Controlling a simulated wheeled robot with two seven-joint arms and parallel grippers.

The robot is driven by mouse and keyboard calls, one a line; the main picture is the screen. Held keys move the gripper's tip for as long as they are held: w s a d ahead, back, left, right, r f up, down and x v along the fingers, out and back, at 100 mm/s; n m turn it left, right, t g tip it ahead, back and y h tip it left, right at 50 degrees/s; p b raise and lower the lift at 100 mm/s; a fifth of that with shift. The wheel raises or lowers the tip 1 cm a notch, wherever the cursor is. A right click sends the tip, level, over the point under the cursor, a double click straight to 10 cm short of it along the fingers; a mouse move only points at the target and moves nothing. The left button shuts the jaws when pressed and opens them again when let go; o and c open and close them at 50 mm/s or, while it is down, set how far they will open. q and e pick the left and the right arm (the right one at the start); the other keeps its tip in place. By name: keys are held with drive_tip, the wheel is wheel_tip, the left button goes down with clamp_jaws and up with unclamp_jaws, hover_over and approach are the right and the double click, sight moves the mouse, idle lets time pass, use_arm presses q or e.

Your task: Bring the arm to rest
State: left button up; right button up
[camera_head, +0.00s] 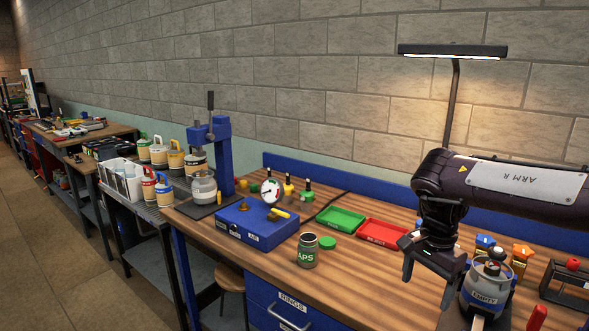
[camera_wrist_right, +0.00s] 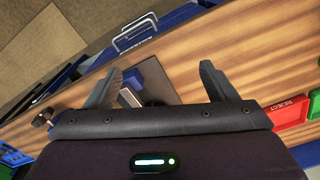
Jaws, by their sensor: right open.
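My right arm (camera_head: 500,183) comes in from the right in the head view, its dark forearm marked "ARM R". My right gripper (camera_head: 428,283) points down above the right part of the wooden bench, its two fingers apart with nothing between them. In the right wrist view the spread fingers of the right gripper (camera_wrist_right: 158,86) show above the bench top (camera_wrist_right: 250,52), and the gap is empty. My left gripper is in neither view.
A grey "EMPTY" canister (camera_head: 485,287) stands close right of the gripper. A red tray (camera_head: 383,233), a green tray (camera_head: 340,219), a jar (camera_head: 307,252) and a blue box with a gauge (camera_head: 255,225) stand to the left. A lamp (camera_head: 452,51) rises behind the arm.

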drive_tip(key=a+f+m+y, duration=0.45)
drive_tip(key=a+f, duration=0.55)
drive_tip(key=a, duration=0.4)
drive_tip(key=a+f+m+y, duration=0.3)
drive_tip(key=a+f+m, duration=0.3)
drive_tip(key=a+f, duration=0.6)
drive_tip(key=a+f+m+t+y, duration=0.35)
drive_tip(key=a+f+m, duration=0.4)
drive_tip(key=m, duration=0.65)
drive_tip(key=s+d+f+m+t+h, duration=0.1)
drive_tip(key=s+d+f+m+h, duration=0.1)
drive_tip(key=s+d+f+m, duration=0.45)
drive_tip(key=s+d+f+m+t+h, duration=0.1)
drive_tip(key=s+d+f+m+h, duration=0.15)
drive_tip(key=f+m, duration=0.55)
drive_tip(key=s+d+f+m+t+h, duration=0.1)
drive_tip(key=s+d+f+m, duration=0.45)
drive_tip(key=f, duration=0.35)
drive_tip(key=s+d+f+m+g+h, duration=0.1)
drive_tip(key=s+d+f+m, duration=0.3)
drive_tip(key=s, duration=0.7)
drive_tip(key=s+d+f+m+g+h, duration=0.2)
drive_tip(key=s+d+f+m, duration=0.2)
drive_tip(key=s, duration=0.8)
drive_tip(key=s+d+f+m+g+h, duration=0.2)
drive_tip(key=s+d+f+m, duration=0.3)
drive_tip(key=s, duration=0.6)
drive_tip(key=shift+s+d, duration=0.25)
drive_tip(key=shift+d, duration=0.7)
